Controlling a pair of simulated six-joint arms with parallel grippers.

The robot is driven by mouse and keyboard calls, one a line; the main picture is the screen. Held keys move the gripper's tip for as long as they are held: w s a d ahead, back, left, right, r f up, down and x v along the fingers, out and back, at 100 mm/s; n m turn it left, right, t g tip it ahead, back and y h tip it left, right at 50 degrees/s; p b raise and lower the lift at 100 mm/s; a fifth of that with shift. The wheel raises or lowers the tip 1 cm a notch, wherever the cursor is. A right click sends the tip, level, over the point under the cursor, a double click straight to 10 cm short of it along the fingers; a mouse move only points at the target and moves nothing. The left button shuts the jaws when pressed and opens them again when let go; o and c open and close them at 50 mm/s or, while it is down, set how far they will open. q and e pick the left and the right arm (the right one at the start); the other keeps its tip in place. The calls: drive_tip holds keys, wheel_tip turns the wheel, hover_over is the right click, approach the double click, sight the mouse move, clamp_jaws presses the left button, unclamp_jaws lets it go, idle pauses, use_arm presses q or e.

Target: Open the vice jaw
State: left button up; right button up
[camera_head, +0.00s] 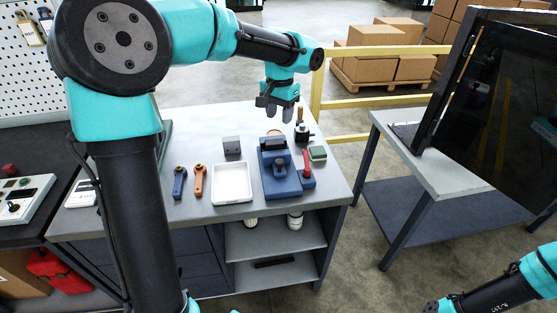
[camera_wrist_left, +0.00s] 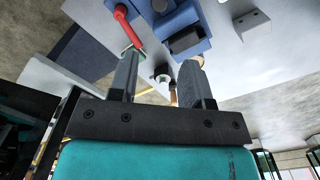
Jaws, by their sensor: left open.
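The blue vice (camera_head: 281,181) stands on the grey bench near its right end, with a dark jaw block on top. Its red-handled lever (camera_head: 306,160) rises at the vice's right side. In the left wrist view the vice (camera_wrist_left: 187,22) is at the top, with the red lever (camera_wrist_left: 128,25) left of it. My left gripper (camera_head: 278,108) is open and empty, above the back of the bench, behind the vice and apart from it. Its two spread fingers also show in the left wrist view (camera_wrist_left: 160,65). The right arm enters at the lower right; its gripper is not visible.
A white tray (camera_head: 232,198), a grey block (camera_head: 232,146), a blue tool (camera_head: 179,183) and an orange tool (camera_head: 199,181) lie left of the vice. A wooden-handled tool (camera_head: 300,119) and a green-topped block (camera_head: 318,153) stand right. A yellow rail (camera_head: 380,101) runs behind.

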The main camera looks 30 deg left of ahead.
sight(280, 161)
use_arm(q)
drive_tip(key=shift+f, duration=0.15)
wheel_tip(280, 161, down, 17)
drive_tip(key=shift+f, duration=0.15)
idle(0.6)
drive_tip(key=shift+c, duration=0.2)
clamp_jaws()
